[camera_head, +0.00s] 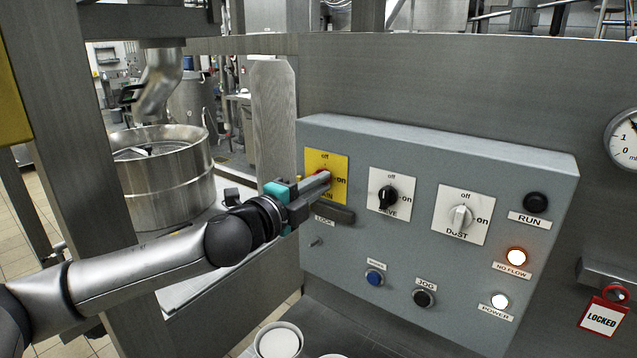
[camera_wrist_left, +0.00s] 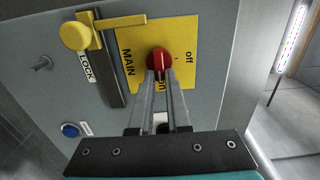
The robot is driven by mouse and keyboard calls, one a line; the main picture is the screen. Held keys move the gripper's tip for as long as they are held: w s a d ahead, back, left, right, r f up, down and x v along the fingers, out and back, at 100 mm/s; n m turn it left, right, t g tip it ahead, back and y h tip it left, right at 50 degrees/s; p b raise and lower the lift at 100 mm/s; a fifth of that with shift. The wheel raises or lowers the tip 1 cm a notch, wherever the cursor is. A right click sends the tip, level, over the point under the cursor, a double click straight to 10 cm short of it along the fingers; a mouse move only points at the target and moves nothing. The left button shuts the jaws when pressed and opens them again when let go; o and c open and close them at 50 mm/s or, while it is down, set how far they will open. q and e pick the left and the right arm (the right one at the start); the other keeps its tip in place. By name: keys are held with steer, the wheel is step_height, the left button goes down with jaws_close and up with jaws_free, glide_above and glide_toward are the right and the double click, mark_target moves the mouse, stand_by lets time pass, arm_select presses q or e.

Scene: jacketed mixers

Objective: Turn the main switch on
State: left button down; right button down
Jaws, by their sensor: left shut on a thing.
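The main switch is a red knob (camera_wrist_left: 160,60) on a yellow plate (camera_head: 341,164) marked MAIN, off and on, at the left of the grey control panel (camera_head: 400,250). My left gripper (camera_head: 324,180) reaches it from the left and is shut on the red knob, with one finger on each side. In the head view the gripper hides most of the knob. I cannot tell surely which mark the knob points at. A yellow lock knob with a bar (camera_wrist_left: 75,36) sits beside the plate, by the LOCK label (camera_wrist_left: 88,68). My right gripper is not in view.
The NO FLOW lamp (camera_head: 516,257) glows orange and the POWER lamp (camera_head: 500,301) glows white. A LOCKED tag (camera_head: 603,318) hangs at far right. A steel bowl (camera_head: 165,180) stands at left.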

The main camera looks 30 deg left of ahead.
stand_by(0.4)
arm_select(q)
steer(key=c, duration=0.9)
jaws_free()
steer(key=shift+s, duration=0.1)
steer(key=s, duration=0.1)
steer(key=s+b, duration=0.1)
steer(key=shift+s+a+f, duration=0.1)
steer(key=shift+s+f, duration=0.05)
steer(key=shift+s, duration=0.15)
steer(key=shift+s+a+p, duration=0.15)
steer(key=shift+s+p, duration=0.2)
steer(key=shift+s, duration=1.7)
steer(key=shift+s+a+p, duration=0.2)
steer(key=shift+s+p, duration=0.1)
steer(key=shift+s, duration=1.8)
steer(key=shift+s+a+p, duration=0.15)
steer(key=shift+s+p, duration=0.2)
steer(key=shift+s, duration=1.7)
